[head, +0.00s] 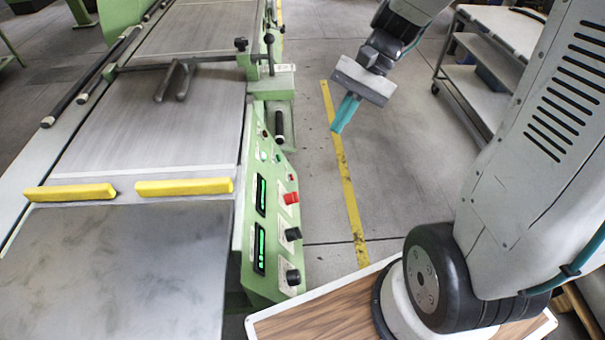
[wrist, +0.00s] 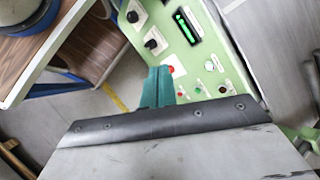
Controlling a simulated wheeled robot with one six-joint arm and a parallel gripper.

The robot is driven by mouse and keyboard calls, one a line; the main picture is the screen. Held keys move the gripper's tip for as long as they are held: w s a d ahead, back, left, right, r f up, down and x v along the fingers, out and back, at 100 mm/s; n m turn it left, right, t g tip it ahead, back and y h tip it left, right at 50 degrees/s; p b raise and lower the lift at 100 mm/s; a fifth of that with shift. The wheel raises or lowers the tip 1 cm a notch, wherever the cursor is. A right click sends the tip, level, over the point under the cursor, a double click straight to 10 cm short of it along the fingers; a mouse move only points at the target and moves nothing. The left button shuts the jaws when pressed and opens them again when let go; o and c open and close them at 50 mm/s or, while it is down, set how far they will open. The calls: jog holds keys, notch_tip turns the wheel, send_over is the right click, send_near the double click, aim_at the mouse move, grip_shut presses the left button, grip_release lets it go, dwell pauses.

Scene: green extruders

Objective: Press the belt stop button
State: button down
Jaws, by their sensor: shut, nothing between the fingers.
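A green control panel (head: 275,215) slopes along the right side of the belt machine. A red button (head: 291,198) stands out on it, with a smaller red one (head: 292,177) just above. The labels are too small to read, so I cannot tell which is marked belt stop. My gripper (head: 338,128), with teal fingers, is shut and empty, up and right of the panel, apart from it in the head view.
Two black knobs (head: 293,234) (head: 293,277) and green-lit displays (head: 261,195) share the panel. Two yellow bars (head: 185,187) (head: 70,192) lie across the belt (head: 150,130). A grey cart (head: 490,75) stands at right. Floor between panel and cart is clear.

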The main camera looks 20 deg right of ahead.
aim_at(293, 177)
jog(key=w+d+f+m+t+y, duration=0.2)
jog(key=w+d+f+m, duration=0.1)
jog(key=f, duration=0.6)
jog(key=w+d+f+m+t+y, duration=0.2)
jog(key=w+d+f+m, duration=0.2)
jog(key=f, duration=0.5)
jog(key=w+d+f+m+t+y, duration=0.2)
jog(key=w+d+f+m, duration=0.1)
jog(key=f+m, duration=0.4)
jog(key=shift+w+d+f, duration=0.25)
jog(key=shift+w+f, duration=0.2)
jog(key=shift+f, duration=0.5)
jog(key=x, duration=1.4)
jog(key=shift+w+r, duration=0.15)
jog(key=shift+w, duration=0.05)
